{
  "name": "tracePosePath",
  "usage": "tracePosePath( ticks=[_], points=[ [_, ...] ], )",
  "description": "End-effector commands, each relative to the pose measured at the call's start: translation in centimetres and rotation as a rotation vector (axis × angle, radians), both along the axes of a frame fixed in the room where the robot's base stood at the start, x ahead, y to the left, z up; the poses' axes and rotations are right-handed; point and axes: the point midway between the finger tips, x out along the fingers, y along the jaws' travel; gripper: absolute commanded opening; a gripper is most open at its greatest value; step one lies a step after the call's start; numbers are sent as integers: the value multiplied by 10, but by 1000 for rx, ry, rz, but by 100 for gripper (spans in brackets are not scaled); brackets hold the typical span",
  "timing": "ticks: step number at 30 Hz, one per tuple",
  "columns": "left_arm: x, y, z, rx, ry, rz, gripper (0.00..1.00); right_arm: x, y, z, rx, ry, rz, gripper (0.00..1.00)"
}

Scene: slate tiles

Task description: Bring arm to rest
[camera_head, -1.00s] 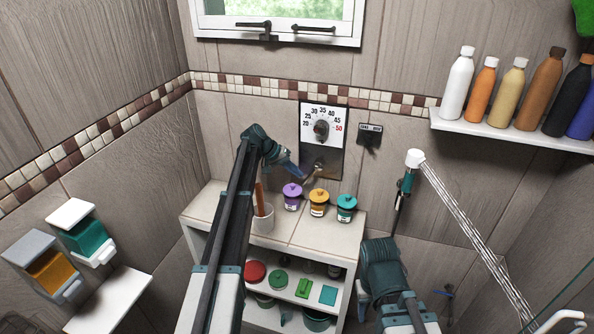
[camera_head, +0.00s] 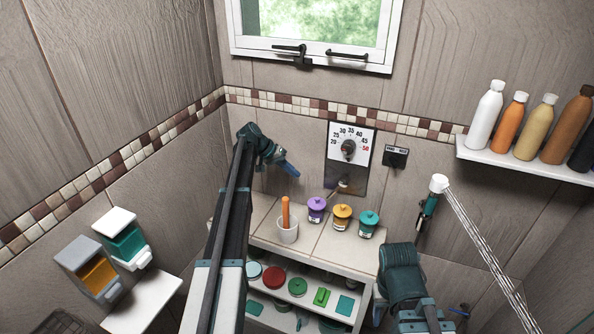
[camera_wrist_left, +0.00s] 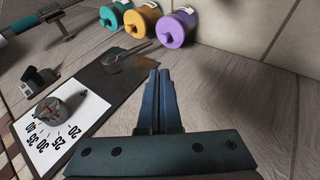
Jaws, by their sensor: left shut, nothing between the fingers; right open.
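My left arm comes in from the left in the head view. My right arm (camera_head: 402,276) is bent low at the right of the head view. A dark piece beside it, seemingly part of my right gripper (camera_head: 378,308), shows only in part; its fingertips are mostly hidden behind the arm.
A purple jar (camera_head: 316,210), orange jar (camera_head: 342,217) and teal jar (camera_head: 368,224) stand on the shelf unit beside a white cup (camera_head: 288,233). A running shower head (camera_head: 438,184) hangs right. Bottles line a wall shelf (camera_head: 520,163). Dispensers (camera_head: 88,268) hang left. Air around my left gripper is clear.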

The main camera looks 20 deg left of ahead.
Motion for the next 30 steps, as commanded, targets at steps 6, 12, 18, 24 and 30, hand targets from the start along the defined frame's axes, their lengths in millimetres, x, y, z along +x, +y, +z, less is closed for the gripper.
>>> tracePosePath(
  ticks=[6, 12, 18, 24, 30],
  points=[
    [0, 0, 0, 0, 0, 0, 0, 0, 0, 0, 0, 0, 0, 50],
    [-1, -2, -1, 1, 1, -2, 0, 0, 0, 0, 0, 0, 0, 50],
    [-38, -62, -17, 58, 52, -59, 0, 0, 0, -6, 0, 0, 0, 50],
    [-133, -171, -49, 221, 158, -174, 0, 0, 0, -18, 0, 0, 0, 50],
    [-253, -247, -76, 438, 235, -286, 0, 0, 0, -29, 0, 0, -1, 50]
  ],
)
